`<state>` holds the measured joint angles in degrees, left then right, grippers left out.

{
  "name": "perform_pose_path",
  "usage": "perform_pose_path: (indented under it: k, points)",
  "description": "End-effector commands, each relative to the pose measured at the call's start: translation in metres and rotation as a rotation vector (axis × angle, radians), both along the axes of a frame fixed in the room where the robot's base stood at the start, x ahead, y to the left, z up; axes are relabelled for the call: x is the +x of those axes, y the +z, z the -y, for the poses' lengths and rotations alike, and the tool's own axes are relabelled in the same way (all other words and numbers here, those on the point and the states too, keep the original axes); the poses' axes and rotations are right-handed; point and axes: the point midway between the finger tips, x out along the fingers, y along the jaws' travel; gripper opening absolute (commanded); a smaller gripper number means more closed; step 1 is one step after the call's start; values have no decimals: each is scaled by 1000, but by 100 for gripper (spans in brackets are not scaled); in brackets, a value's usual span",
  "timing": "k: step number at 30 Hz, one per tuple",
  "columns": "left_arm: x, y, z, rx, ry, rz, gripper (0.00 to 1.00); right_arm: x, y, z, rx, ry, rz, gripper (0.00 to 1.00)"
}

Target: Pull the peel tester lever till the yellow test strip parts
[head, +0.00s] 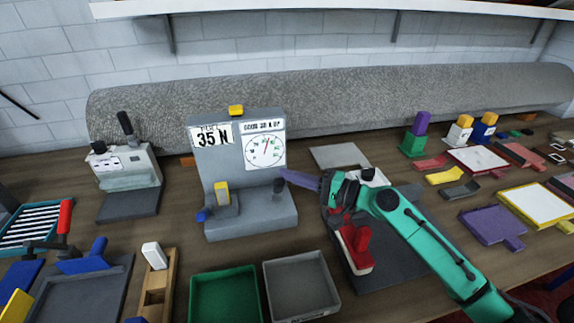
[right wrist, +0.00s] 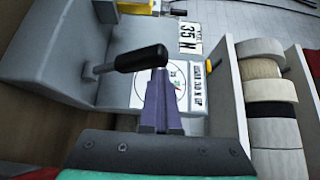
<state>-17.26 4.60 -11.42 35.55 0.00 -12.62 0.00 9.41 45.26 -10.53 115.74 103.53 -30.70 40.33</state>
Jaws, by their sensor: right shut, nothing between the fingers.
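The grey peel tester (head: 236,150) stands on the table left of centre, with a round dial (head: 265,152) and a plate reading 35 N. A short yellow strip (head: 221,188) stands at its clamp on the left of the base; I cannot tell whether it is whole or parted. The dark lever handle (head: 279,186) is at the tester's right side; in the right wrist view the black handle (right wrist: 141,58) lies sideways. My right gripper (head: 287,175) has its purple fingers shut and empty, tips (right wrist: 163,74) close by the handle; contact is unclear. My left gripper is out of view.
A green bin (head: 225,272) and a grey bin (head: 330,285) stand in front of the tester. A second grey device (head: 125,165) stands to its left. A red-handled tool (head: 355,245) lies under my right arm. A rolled grey rug (head: 340,100) lies behind.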

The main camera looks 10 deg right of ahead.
Motion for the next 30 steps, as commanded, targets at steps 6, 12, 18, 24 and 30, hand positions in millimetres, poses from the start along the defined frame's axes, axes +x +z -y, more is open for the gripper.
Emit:
perform_pose_path:
  k: [6, 12, 18, 24, 30]
  points:
    - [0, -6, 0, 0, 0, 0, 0, -5, -7, -1, -1, 2, -2, 0]
    - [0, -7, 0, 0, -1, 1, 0, -7, -8, -1, 0, 2, -2, 0]
    - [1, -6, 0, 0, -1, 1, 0, -7, -8, -1, 0, 2, -3, 0]
    - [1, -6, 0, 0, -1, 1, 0, -7, -8, -1, 0, 3, -3, 0]
    - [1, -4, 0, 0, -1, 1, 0, -7, 9, -1, -4, 3, 2, 0]
